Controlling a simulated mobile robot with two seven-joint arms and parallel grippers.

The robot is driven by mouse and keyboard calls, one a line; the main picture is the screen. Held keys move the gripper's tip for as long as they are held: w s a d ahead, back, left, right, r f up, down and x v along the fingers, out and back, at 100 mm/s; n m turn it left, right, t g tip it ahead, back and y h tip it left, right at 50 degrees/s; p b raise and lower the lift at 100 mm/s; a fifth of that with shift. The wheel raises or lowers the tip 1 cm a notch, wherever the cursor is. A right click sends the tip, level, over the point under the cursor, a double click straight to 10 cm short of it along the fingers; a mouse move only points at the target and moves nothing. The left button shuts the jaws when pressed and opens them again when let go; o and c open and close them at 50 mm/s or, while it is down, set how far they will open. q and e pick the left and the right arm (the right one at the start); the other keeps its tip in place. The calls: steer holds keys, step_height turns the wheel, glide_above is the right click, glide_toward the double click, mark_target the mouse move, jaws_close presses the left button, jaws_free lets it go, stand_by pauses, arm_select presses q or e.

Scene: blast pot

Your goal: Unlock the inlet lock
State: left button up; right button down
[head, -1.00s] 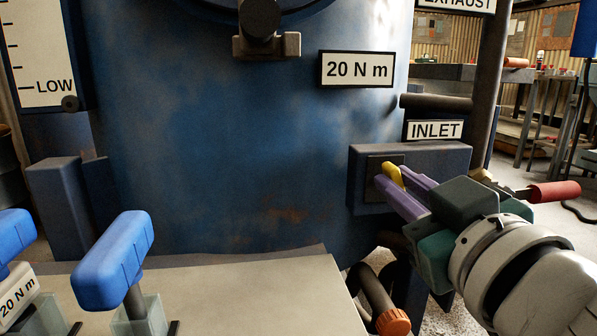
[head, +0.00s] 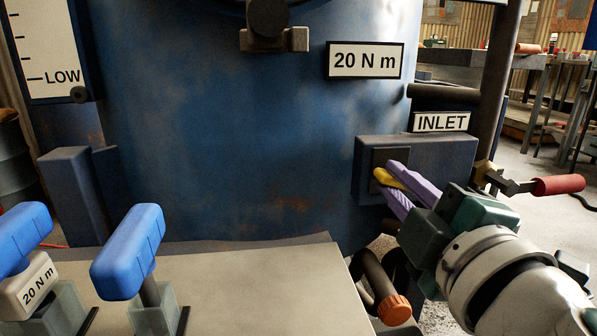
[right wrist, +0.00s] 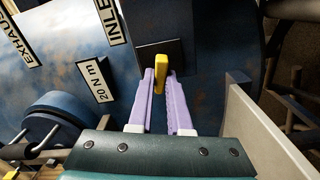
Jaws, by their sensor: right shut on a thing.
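The inlet lock is a dark box (head: 440,155) on the blue pot, below the INLET label (head: 441,122). A yellow key-like tab (head: 386,178) sticks out from a dark plate on its front. My right gripper (head: 393,180), with purple fingers, is shut on the tab. In the right wrist view the tab (right wrist: 161,68) stands between the two fingertips (right wrist: 161,78), against the dark plate (right wrist: 158,52). The tab's inner end is hidden. My left gripper is not in view.
A lever with a red handle (head: 557,186) sticks out right of the lock, close to my right gripper. An orange-capped pipe (head: 394,308) is below. Two blue T-handled tools (head: 128,250) stand on the pale table (head: 250,285) at left.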

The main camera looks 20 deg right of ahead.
steer(key=shift+f+n, duration=0.1)
steer(key=shift+n, duration=1.5)
steer(key=c, duration=0.8)
jaws_free()
steer(key=shift+c, duration=0.2)
steer(key=b+v, duration=0.3)
steer(key=v, duration=0.7)
steer(key=shift+b, duration=0.35)
